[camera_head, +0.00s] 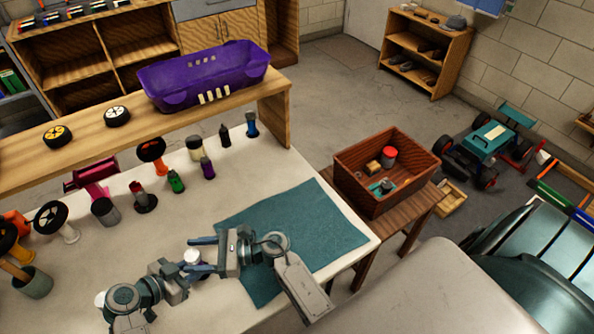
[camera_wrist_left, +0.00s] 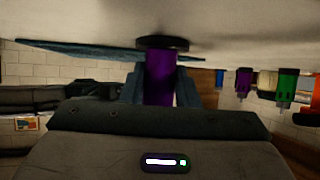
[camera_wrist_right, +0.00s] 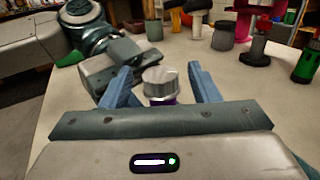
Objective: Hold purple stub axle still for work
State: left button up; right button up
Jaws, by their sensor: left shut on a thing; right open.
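The purple stub axle (camera_wrist_left: 160,78) stands between my left gripper's fingers (camera_wrist_left: 159,88) in the left wrist view, with a dark round base against the pale table. My left gripper (camera_head: 180,274) is shut on it. Its silver knurled top (camera_wrist_right: 160,82) shows in the right wrist view, with a little purple below. In the head view only the pale top (camera_head: 193,257) shows between the grippers. My right gripper (camera_head: 204,254) is open, its blue fingers (camera_wrist_right: 163,88) on either side of the top with visible gaps. The lower part is hidden there.
A teal mat (camera_head: 300,225) lies right of the axle. Several wheels, stands and bottles, including a green bottle (camera_head: 176,181), stand behind and left. A purple car body (camera_head: 205,75) sits on the raised shelf. A wooden crate (camera_head: 385,180) stands beyond the table's right edge.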

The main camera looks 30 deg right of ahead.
jog(key=n+g, duration=0.1)
jog(key=n+g+y, duration=0.1)
jog(key=g, duration=0.1)
jog(key=shift+w+d, duration=0.2)
jog(key=shift+w, duration=0.1)
jog(key=v, duration=1.2)
jog(key=shift+f, duration=0.3)
jog(key=w+d+r+m+t, duration=0.1)
jog(key=w+d+m+t, duration=0.1)
jog(key=d, duration=0.5)
jog(key=w+d+r+m+t+h, duration=0.1)
jog(key=w+d+r+m+t, duration=0.1)
jog(key=d+m, duration=0.4)
jog(key=w+d+r+m+t, duration=0.2)
jog(key=w+d+m+t, duration=0.1)
jog(key=d, duration=0.6)
jog(key=shift+w+d+r+m+t+h, duration=0.2)
jog(key=shift+w+d+m+t+h, duration=0.15)
jog(key=shift+w+m, duration=0.55)
jog(key=shift+w+a, duration=0.15)
